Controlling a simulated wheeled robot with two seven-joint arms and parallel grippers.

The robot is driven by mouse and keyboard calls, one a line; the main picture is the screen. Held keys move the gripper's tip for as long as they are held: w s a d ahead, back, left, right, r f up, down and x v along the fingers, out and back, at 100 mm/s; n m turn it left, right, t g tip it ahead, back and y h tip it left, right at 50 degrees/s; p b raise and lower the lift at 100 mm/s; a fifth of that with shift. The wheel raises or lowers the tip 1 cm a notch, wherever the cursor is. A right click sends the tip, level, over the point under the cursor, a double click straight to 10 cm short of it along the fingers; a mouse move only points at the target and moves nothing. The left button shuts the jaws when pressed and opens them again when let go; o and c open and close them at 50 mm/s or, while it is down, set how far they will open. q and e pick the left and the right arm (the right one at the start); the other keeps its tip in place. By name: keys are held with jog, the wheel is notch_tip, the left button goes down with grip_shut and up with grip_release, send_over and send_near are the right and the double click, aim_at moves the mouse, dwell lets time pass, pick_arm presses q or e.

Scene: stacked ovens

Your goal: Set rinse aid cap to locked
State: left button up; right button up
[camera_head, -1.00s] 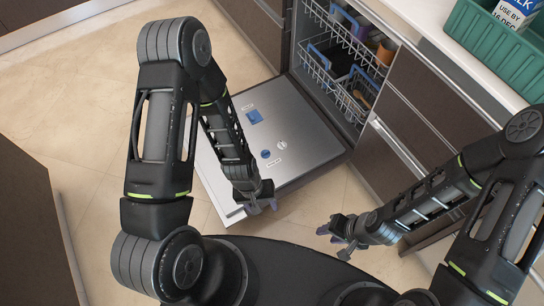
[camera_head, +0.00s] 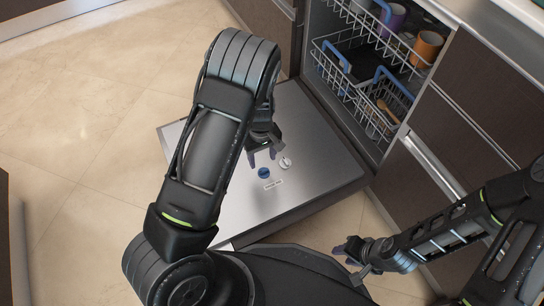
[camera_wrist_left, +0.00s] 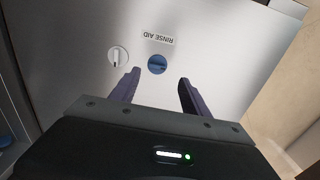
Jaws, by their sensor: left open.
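The rinse aid cap (camera_head: 264,172) is a small round blue cap on the inner face of the open dishwasher door (camera_head: 310,150). In the left wrist view, the cap (camera_wrist_left: 157,64) has a darker bar across it and sits next to the RINSE AID label (camera_wrist_left: 158,39). My left gripper (camera_head: 262,157) is open above the door, close to the cap. In the wrist view its purple fingers (camera_wrist_left: 160,78) are on either side of and slightly short of the cap; contact is not visible. My right gripper (camera_head: 345,256) is open and empty, beyond the door's right front edge.
A white dial (camera_wrist_left: 118,56) sits beside the cap. The dishwasher racks (camera_head: 365,85) hold cups and dishes behind the door. Dark cabinets (camera_head: 470,110) stand at right. Tiled floor (camera_head: 90,110) is free at left.

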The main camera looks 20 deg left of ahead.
aim_at(264, 170)
pick_arm(q)
jog(key=shift+w+r, duration=0.15)
jog(key=shift+w, duration=0.25)
pick_arm(e)
jog(key=shift+w, duration=0.2)
pick_arm(q)
jog(key=shift+s, duration=0.1)
notch_tip(264, 170, down, 8)
jog(key=b, duration=0.3)
pick_arm(e)
jog(key=f, duration=0.3)
jog(key=shift+w+f, duration=0.35)
pick_arm(q)
jog(key=shift+r, duration=0.1)
jog(key=shift+c, duration=0.2)
grip_shut()
